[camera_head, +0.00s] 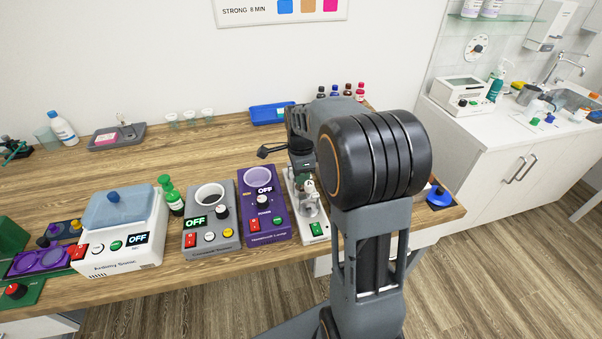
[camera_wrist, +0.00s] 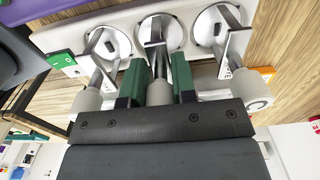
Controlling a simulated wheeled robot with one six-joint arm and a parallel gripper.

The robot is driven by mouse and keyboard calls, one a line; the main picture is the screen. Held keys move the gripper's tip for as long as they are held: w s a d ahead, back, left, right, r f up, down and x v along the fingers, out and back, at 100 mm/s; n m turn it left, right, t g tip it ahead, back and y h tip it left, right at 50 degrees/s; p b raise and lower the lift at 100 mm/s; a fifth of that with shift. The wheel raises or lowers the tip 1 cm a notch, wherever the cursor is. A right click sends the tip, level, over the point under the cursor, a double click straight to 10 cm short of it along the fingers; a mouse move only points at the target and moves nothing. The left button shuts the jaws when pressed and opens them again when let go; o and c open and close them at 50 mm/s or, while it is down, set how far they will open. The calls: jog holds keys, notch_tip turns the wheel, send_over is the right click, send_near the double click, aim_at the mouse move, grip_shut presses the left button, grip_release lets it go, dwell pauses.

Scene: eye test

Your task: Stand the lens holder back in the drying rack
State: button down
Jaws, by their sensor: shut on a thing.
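My gripper (camera_wrist: 160,75) has two green fingers closed on the middle metal lever (camera_wrist: 155,35) of a white device (camera_wrist: 70,42). The device bears three round metal discs in a row, each with a lever; pale grey knobs show on the outer two. The middle lever's near end is hidden behind my gripper. In the head view the device (camera_head: 316,228) stands near the table's front edge, with my gripper (camera_head: 306,178) low over it, partly hidden by my arm. I cannot pick out a lens holder or a drying rack with certainty.
Left of the device stand a purple unit (camera_head: 266,222), a grey unit (camera_head: 209,237) and a white box with a blue lid (camera_head: 123,250). A green bottle (camera_head: 173,196) stands between two of them. A grey tray (camera_head: 102,141) and blue tray (camera_head: 262,116) lie behind. The table's middle is clear.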

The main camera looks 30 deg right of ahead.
jog(key=c, duration=0.8)
grip_release()
jog(key=shift+c, duration=0.2)
jog(key=shift+o, duration=0.4)
jog(key=shift+o, duration=1.2)
jog(key=shift+r+p, duration=2.55)
jog(key=shift+r, duration=0.5)
